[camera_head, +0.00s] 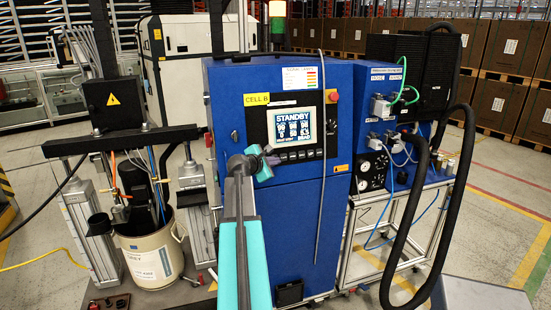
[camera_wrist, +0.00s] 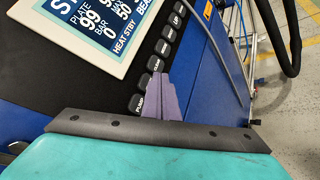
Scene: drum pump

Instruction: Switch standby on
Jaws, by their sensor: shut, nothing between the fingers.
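The blue cabinet (camera_head: 224,92) carries a black control panel with a lit screen (camera_head: 292,126). The screen has a large "STANDBY" heading and rows of figures. It also shows in the wrist view (camera_wrist: 98,28), tilted and cut off, with "HEAT STBY" at its lower edge. A row of dark push buttons (camera_head: 300,154) runs below it; the row shows closer in the wrist view (camera_wrist: 163,47). My gripper (camera_head: 271,159) is shut and empty, at the left end of that row. Its purple fingers (camera_wrist: 160,85) lie over or beside the lower buttons. I cannot tell whether they touch one.
A red knob (camera_head: 333,97) sits at the panel's upper right. A grey cable (camera_head: 321,190) hangs down the cabinet front. Thick black hoses (camera_head: 463,150) loop on the right. A drum (camera_head: 150,255) stands under a pump frame on the left.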

